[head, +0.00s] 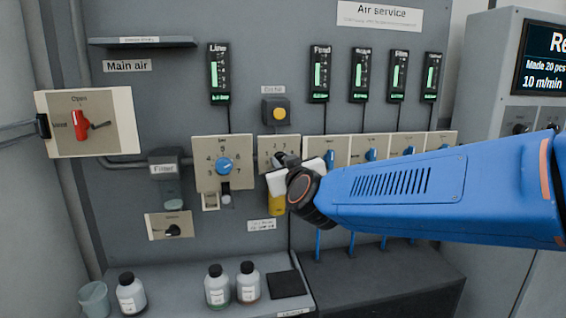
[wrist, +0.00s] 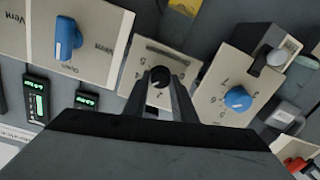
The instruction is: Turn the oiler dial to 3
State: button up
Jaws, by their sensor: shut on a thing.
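The oiler dial is a small black knob (wrist: 158,75) on a cream plate with numbers, which also shows in the head view (head: 267,143). My gripper (wrist: 160,84) has its two fingers on either side of the knob and is shut on it. A small pale mark shows on the knob, but I cannot read which number it points to. In the head view my gripper (head: 283,161) and wrist cover most of the dial. A yellow oil bowl (head: 277,204) hangs below the plate.
A blue regulator knob (head: 224,166) on a numbered plate sits close to the left. Several blue valve knobs line the right, behind my arm. A yellow button (head: 279,112) is above. Bottles (head: 217,286) stand on the ledge below. A red handle (head: 80,122) is far left.

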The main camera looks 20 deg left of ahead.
jog(key=shift+n, duration=1.8)
jog(key=o, duration=1)
jog(key=shift+o, duration=0.2)
jog(key=shift+s, duration=0.1)
jog(key=v, duration=1.7)
jog(key=shift+s, duration=0.15)
jog(key=shift+r, duration=0.15)
